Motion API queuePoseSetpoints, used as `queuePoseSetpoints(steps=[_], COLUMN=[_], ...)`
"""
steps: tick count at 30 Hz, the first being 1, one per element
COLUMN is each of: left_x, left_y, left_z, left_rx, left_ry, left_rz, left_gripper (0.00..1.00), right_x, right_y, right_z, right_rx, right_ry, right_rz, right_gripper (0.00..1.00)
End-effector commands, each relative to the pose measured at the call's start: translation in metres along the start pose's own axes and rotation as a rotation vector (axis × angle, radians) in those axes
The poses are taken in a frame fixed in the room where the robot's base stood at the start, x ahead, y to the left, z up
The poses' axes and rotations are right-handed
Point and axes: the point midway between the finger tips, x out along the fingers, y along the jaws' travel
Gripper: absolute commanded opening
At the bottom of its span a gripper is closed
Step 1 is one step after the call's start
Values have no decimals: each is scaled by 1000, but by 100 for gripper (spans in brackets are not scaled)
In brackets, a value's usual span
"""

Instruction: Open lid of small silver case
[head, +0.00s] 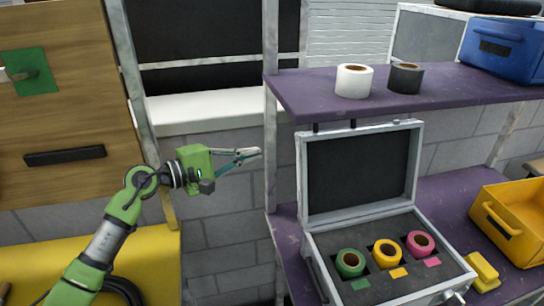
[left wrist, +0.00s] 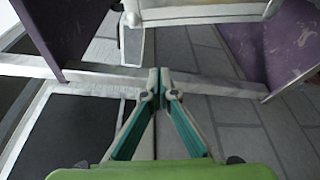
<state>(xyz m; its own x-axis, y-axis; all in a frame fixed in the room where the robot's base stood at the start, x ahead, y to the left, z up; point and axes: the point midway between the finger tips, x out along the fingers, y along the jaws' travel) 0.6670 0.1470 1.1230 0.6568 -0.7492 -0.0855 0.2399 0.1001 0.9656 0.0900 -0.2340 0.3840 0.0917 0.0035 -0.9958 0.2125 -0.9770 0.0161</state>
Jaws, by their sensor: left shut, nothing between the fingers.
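The small silver case (head: 310,262) stands on the lower purple shelf in the head view. Its lid (head: 360,172) is raised and roughly upright, showing a dark inner face. Green, yellow and pink tape rolls sit in the case's dark foam. My left gripper (head: 258,152) is to the left of the lid, apart from it in the picture, pointing right. Its fingers are shut with nothing between them, and the fingertips also meet in the left wrist view (left wrist: 160,82). My right gripper is not in view.
The upper purple shelf (head: 440,95) carries a white roll (head: 354,80), a black roll (head: 405,77) and a blue bin (head: 500,42). A yellow bin (head: 512,222) stands right of the case. A metal post (head: 270,130) rises near my left gripper.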

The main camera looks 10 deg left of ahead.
Motion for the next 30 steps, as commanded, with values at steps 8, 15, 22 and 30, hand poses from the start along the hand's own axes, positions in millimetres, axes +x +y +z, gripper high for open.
queuePoseSetpoints(steps=[8, 15, 22, 30], left_x=[50, 95, 85, 81], left_y=[6, 6, 5, 2], left_z=[4, 3, 28, 39], left_rx=[-5, -4, -1, 0], left_ry=[-5, -3, -2, -1], left_rz=[1, 1, -1, 0], left_gripper=[0, 0, 0, 0], right_x=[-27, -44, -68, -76], right_y=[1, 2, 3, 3], right_z=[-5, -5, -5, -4], right_rx=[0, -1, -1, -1], right_ry=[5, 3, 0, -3], right_rz=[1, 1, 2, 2], right_gripper=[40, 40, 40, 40])
